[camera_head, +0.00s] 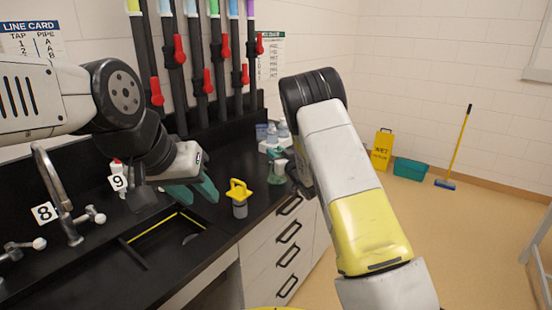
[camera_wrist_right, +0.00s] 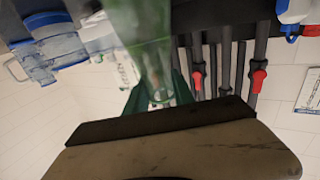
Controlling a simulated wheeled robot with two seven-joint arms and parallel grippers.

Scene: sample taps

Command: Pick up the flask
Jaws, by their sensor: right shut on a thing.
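The flask is a clear green glass vessel. In the head view the flask (camera_head: 277,175) is at the far right end of the black counter, beside my right wrist. In the right wrist view the flask (camera_wrist_right: 150,45) is between the green fingers of my right gripper (camera_wrist_right: 160,92), which is shut on it. In the head view my right arm hides most of that gripper. My left gripper (camera_head: 192,192) is over the counter by the sink, its teal fingers apart and empty. I cannot tell whether the flask touches the counter.
A yellow-topped grey container (camera_head: 239,198) stands on the counter between my grippers. Clear bottles (camera_head: 272,134) stand behind the flask. Black pipes with red tap handles (camera_head: 207,81) rise along the wall. A sink (camera_head: 165,235) and faucet (camera_head: 62,205) are at the left. The floor at right is mostly clear.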

